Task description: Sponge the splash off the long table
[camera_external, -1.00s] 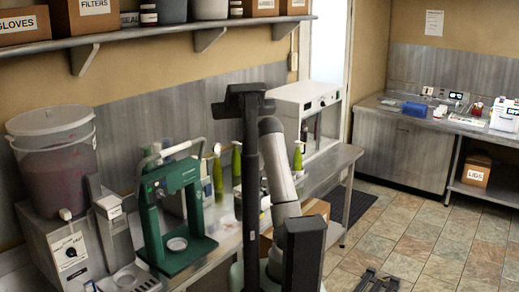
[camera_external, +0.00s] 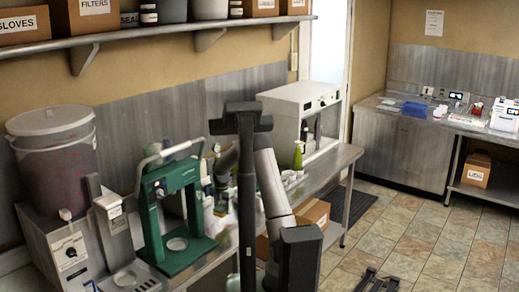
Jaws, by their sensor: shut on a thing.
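The long table (camera_external: 343,160) is a steel bench running along the wall from the lower left to the middle of the view. I cannot make out a splash on it; my column and arm cover part of its top. No sponge can be made out either. My arm bends behind my dark column, and a dark grey part of it shows left of the column, low over the bench behind the green press (camera_external: 172,205). My gripper cannot be made out; it is hidden behind the column and the bench items.
A lidded bucket (camera_external: 58,160) stands on a grey machine at the left. A green-topped bottle (camera_external: 298,156) and a white cabinet (camera_external: 302,102) stand on the bench farther right. A shelf (camera_external: 150,32) overhangs it. A box (camera_external: 312,213) sits below. The tiled floor at right is mostly clear.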

